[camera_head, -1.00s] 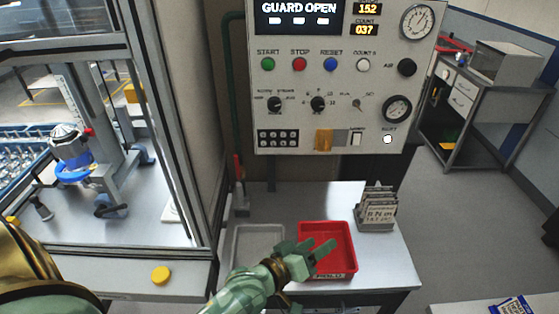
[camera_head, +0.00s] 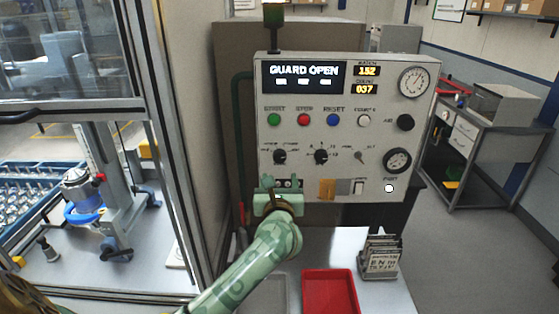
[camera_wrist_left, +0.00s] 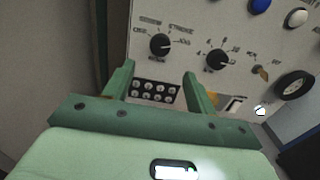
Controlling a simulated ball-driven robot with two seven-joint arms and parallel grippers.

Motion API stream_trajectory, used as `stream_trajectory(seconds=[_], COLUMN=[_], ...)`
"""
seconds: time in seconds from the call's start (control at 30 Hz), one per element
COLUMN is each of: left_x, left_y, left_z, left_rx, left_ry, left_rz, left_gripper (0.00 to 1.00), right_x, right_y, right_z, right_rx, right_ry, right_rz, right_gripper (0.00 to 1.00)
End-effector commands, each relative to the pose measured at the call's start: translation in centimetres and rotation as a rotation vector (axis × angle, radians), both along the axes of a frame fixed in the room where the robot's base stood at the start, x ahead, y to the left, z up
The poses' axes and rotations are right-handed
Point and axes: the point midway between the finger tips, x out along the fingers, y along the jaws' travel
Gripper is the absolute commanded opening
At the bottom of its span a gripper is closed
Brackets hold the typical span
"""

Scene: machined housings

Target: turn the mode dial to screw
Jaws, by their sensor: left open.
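The mode dial appears to be the left black knob (camera_head: 280,157) on the grey control panel (camera_head: 408,135). Small labels ring it, one seeming to read STROKE; the rest is too blurred to read. In the left wrist view the knob (camera_wrist_left: 160,44) has a pale pointer mark toward the right. My left gripper (camera_head: 279,183) is open and empty, in front of the panel just below this knob. In the left wrist view its fingers (camera_wrist_left: 159,70) point up at the panel, apart, with the knob beyond their tips. My right gripper is not in view.
A second black knob (camera_head: 321,156) and a small key switch (camera_head: 360,157) sit to the right. Green, red and blue buttons line the row above. A connector block (camera_wrist_left: 156,92) shows between my fingers. A red tray (camera_head: 330,290) lies below. The guard frame (camera_head: 170,150) stands left.

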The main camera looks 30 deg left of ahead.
Motion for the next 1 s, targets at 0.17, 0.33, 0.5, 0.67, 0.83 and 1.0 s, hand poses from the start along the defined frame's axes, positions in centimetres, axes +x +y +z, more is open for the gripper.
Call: stream_trajectory(seconds=[0.17, 0.33, 0.5, 0.67, 0.83, 1.0], left_x=[3.9, 6.6, 7.9, 8.1, 8.1, 8.1], left_y=[2.5, 4.1, 4.8, 4.9, 4.9, 4.9], left_z=[0.2, 0.0, 0.0, 0.0, 0.0, 0.0], left_rx=[0.003, 0.003, 0.002, 0.002, 0.003, 0.003], left_ry=[0.001, 0.001, 0.001, 0.001, 0.002, 0.002], left_rz=[0.002, 0.001, 0.0, -0.001, -0.001, -0.001], left_gripper=[0.57, 0.57, 0.57, 0.57, 0.51, 0.12], right_x=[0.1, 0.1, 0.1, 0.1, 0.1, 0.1], right_y=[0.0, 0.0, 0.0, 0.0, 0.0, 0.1], right_z=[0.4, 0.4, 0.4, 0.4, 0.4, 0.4], right_rx=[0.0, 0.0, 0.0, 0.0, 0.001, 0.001], right_ry=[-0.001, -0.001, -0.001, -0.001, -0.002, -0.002], right_rz=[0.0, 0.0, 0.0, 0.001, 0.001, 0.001], right_gripper=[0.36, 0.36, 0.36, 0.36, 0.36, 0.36])
